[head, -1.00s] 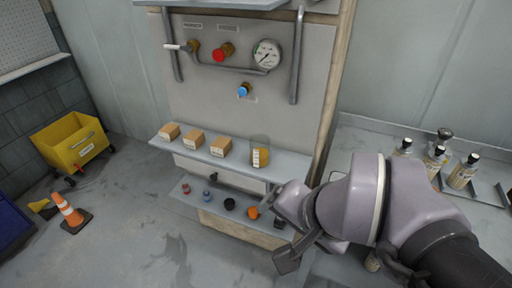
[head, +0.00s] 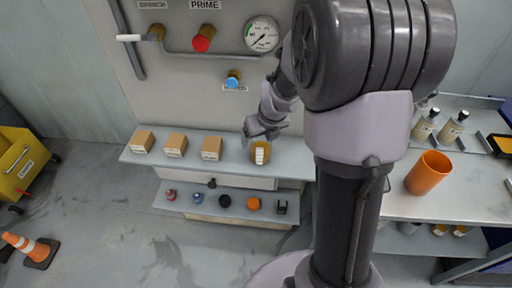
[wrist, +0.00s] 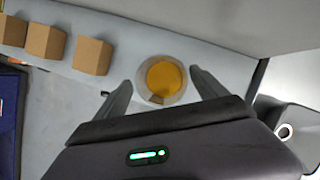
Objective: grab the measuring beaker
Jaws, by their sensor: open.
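The measuring beaker (head: 260,154) is clear, with amber liquid and a white label. It stands upright at the right end of the upper grey shelf (head: 228,163). In the wrist view I look down on the beaker (wrist: 163,78) as a round rim around an amber disc. My gripper (head: 264,132) is open and points down at the beaker's top in the head view. In the wrist view the two fingers of my gripper (wrist: 161,82) show on either side of the beaker, with gaps. I cannot tell whether the fingertips reach below the rim.
Several cardboard boxes (head: 176,145) stand left of the beaker. Small knobs (head: 225,201) line the lower shelf. The panel with its gauge (head: 261,35) rises behind. An orange cup (head: 428,172) stands on the right table. A traffic cone (head: 30,248) is on the floor.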

